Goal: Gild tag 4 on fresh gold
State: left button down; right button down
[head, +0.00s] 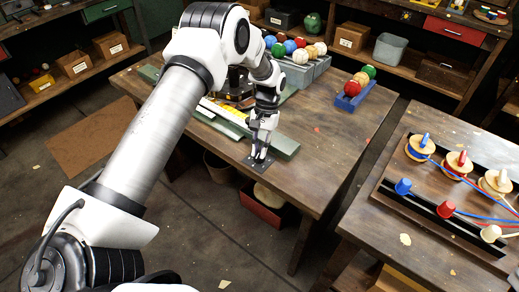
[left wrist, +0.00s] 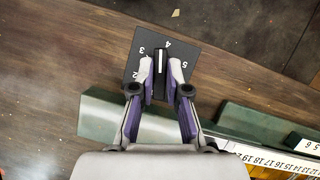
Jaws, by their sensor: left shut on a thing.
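A dark square plate (head: 248,167) with white numbers lies at the table's near edge. In the left wrist view the plate (left wrist: 133,72) shows the numbers 2, 3, 4 and 5 around its middle. My left gripper (head: 259,156) points down over the plate. In the left wrist view its fingertips (left wrist: 160,72) are shut on a narrow dark knob with a white line (left wrist: 159,62) at the plate's middle. The line points roughly toward the 4. The knob's lower part is hidden between the fingers. My right gripper is in neither view.
Green bars (head: 285,147) and a white number strip (left wrist: 265,158) lie beside the plate. Coloured balls stand on a grey rack (head: 300,74) and in a blue tray (head: 352,100). A second table (head: 400,240) with spools stands at right. The table right of the gripper is mostly clear.

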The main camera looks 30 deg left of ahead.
pick_arm(q)
jog(key=shift+m+y, duration=0.6)
jog(key=shift+m, duration=0.9)
jog(key=c, duration=1.2)
grip_release()
jog(key=shift+o, duration=0.2)
jog(key=shift+w, duration=0.1)
jog(key=v, duration=1.2)
jog(key=shift+d+f, duration=0.1)
jog(key=shift+d, duration=0.05)
